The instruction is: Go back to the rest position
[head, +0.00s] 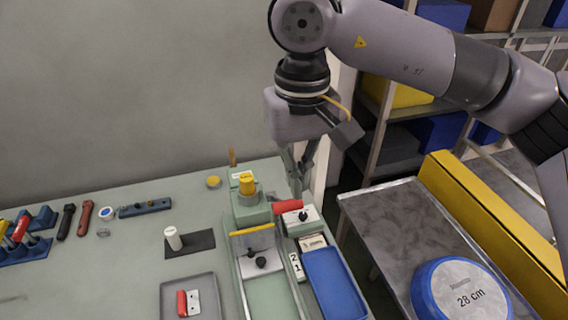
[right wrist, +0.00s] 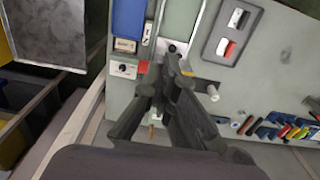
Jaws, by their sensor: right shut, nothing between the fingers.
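My right arm comes in from the upper right of the head view, and its gripper (head: 298,178) hangs in the air near the back right corner of the workbench. In the right wrist view the fingers of the right gripper (right wrist: 174,58) meet at the tips, with nothing seen between them. The gripper appears above the bench, apart from the things on it. My left gripper does not show in the head view.
The green workbench (head: 130,255) holds a grey tray (head: 205,283), a blue tray (head: 333,285), a yellow-knobbed fixture (head: 247,185) and hand tools. A metal conveyor (head: 385,222) with a yellow side rail (head: 490,235) bears a blue round pan (head: 461,295) marked 28 cm. Shelves stand behind.

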